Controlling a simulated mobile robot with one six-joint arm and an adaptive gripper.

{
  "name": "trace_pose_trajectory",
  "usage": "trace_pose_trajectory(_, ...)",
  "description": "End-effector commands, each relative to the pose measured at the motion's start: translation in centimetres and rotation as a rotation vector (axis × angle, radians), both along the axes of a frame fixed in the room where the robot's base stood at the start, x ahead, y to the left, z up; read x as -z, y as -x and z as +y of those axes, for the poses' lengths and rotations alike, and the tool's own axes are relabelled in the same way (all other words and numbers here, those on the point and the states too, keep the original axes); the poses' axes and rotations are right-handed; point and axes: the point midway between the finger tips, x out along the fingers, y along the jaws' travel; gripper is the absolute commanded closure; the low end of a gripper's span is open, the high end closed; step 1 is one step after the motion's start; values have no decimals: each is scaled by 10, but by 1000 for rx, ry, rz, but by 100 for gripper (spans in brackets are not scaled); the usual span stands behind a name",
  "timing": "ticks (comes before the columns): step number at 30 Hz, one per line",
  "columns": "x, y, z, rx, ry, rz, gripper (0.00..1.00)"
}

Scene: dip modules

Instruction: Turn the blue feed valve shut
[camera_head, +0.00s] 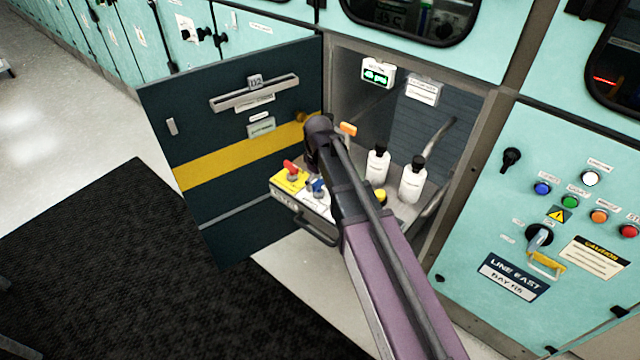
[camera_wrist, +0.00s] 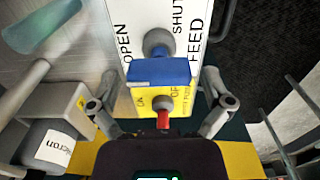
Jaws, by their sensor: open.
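The blue feed valve (camera_head: 317,187) sits on the front of a pulled-out drawer in the open cabinet; my arm partly hides it. In the wrist view its blue handle (camera_wrist: 160,72) is a block lying crosswise, with a grey round part (camera_wrist: 158,42) beyond it. The white plate (camera_wrist: 140,14) reads OPEN on the left, SHUT on the right, and FEED. My gripper (camera_wrist: 160,78) is open, with one finger on each side of the blue handle in the picture. No contact shows, and I cannot tell the height gap. The head view hides the fingers behind my arm.
A red-handled valve (camera_head: 291,168) on a yellow plate stands beside it; its red tip (camera_wrist: 163,120) shows between my fingers. White bottles (camera_head: 377,165) (camera_head: 413,180) stand right of my arm. The open dark door (camera_head: 230,150) is at left. A drawer handle (camera_head: 315,232) juts out in front.

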Motion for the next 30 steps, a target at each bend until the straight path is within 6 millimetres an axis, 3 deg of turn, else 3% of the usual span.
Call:
trace_pose_trajectory(9, 0, 0, 0, 0, 0, 0, 3)
trace_pose_trajectory(15, 0, 0, 0, 0, 0, 0, 62)
trace_pose_trajectory(16, 0, 0, 0, -1, 0, 0, 68)
trace_pose_trajectory(18, 0, 1, -8, 4, -1, 1, 68)
trace_pose_trajectory(30, 0, 1, 0, 56, 0, 1, 68)
